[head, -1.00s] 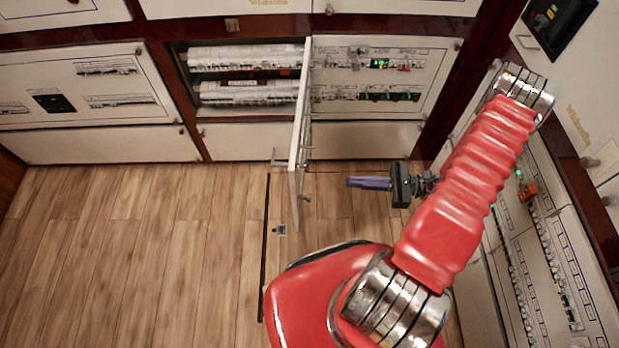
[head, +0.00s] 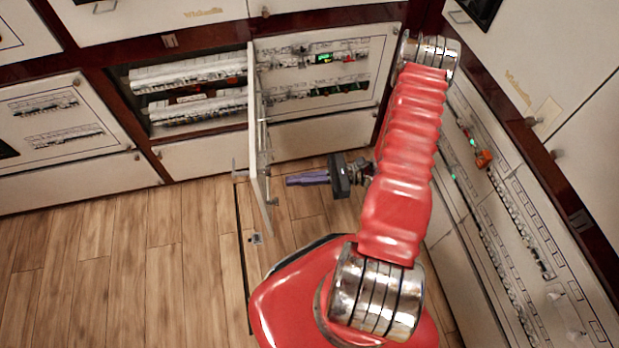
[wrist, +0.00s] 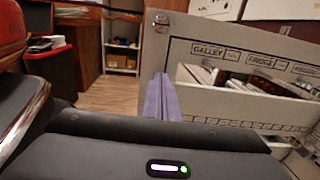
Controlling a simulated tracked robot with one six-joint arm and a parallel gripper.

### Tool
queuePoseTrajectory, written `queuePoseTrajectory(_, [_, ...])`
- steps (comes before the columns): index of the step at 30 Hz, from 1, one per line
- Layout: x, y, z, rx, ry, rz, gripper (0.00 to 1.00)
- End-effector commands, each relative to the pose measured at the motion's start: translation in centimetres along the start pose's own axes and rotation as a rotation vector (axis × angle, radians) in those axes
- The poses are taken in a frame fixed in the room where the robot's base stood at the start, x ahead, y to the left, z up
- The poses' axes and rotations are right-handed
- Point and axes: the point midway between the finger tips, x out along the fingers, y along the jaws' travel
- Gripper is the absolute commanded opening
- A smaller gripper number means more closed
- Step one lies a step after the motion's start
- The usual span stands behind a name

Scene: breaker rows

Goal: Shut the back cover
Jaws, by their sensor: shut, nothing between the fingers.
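The back cover (head: 258,140) is a white hinged panel that stands open, seen nearly edge-on in the head view, jutting out from the back wall beside an open compartment (head: 190,95) with rows of breakers. In the wrist view the panel (wrist: 240,70) fills the right side, with labels such as GALLEY and FRIDGE on it. My gripper (head: 288,180) is shut and empty, its purple fingers pointing left, just right of the panel's lower part. In the wrist view the fingers (wrist: 161,95) overlap the panel's left edge; I cannot tell whether they touch it.
A closed breaker panel (head: 325,75) is right of the open compartment. Another breaker wall (head: 500,190) runs along the right side. Wooden floor (head: 130,260) is clear at the left. The wrist view shows shelves (wrist: 122,50) far back.

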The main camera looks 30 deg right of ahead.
Motion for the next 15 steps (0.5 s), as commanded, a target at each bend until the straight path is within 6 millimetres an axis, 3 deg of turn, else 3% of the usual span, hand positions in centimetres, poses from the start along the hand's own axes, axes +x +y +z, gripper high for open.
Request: queuePoseTrajectory(15, [6.1,0.1,0.0,0.001,0.0,0.002,0.0])
